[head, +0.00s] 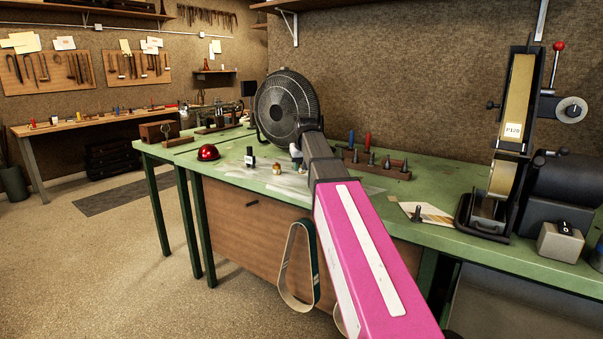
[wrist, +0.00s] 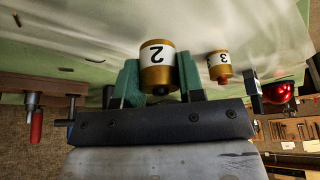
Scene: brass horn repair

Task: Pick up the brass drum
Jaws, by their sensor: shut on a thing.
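A brass drum (wrist: 157,75) with a white band marked 2 sits between the green jaws of my gripper (wrist: 159,82) in the wrist view. The jaws touch it on both sides and are shut on it. In the head view my arm hides this drum and most of the gripper, low over the green bench. I cannot tell whether the drum is clear of the bench top. A smaller brass drum (wrist: 219,66) with a white band marked 3 stands apart, right of the jaws. It also shows on the bench in the head view (head: 277,169).
A fan (head: 284,105) stands behind. A wooden tool rack (head: 377,166) lies right of my arm, and a belt sander (head: 505,150) stands farther right.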

